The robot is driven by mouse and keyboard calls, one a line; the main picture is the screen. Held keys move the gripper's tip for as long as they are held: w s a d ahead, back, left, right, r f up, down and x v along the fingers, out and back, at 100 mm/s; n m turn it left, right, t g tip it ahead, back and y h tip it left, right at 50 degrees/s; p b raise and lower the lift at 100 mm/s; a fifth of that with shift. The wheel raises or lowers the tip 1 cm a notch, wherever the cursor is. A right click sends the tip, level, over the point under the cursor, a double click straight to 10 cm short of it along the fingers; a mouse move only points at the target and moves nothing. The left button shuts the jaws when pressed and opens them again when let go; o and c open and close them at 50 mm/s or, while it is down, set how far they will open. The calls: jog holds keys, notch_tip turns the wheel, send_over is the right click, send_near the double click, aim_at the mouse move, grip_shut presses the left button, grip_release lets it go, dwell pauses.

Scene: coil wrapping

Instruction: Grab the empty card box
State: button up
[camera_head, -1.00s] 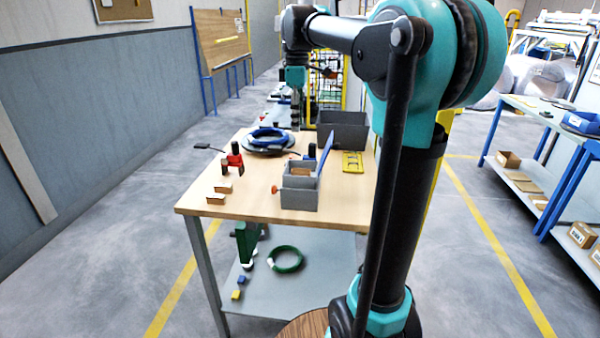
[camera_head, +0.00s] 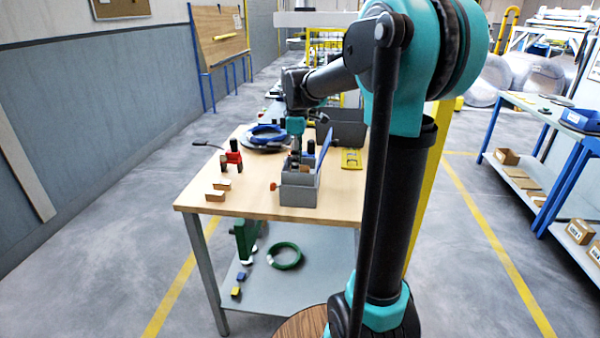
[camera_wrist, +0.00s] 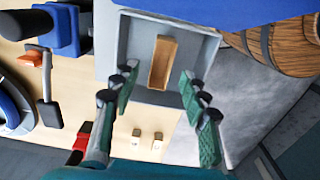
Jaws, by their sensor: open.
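A narrow brown card box (camera_wrist: 162,62) lies inside a grey bin (camera_wrist: 130,50) in the wrist view. Its top looks open and I see nothing in it.
Two small card pieces (camera_head: 214,195) (camera_head: 222,184) lie on the table left of the bin. A red clamp (camera_head: 232,158), a blue coil (camera_head: 268,134), a raised blue panel (camera_head: 324,148) and a yellow part (camera_head: 351,158) stand close around.

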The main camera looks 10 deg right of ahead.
jog(key=shift+f, duration=0.85)
jog(key=c, duration=0.9)
jog(key=shift+o, duration=0.2)
jog(key=shift+r, duration=0.15)
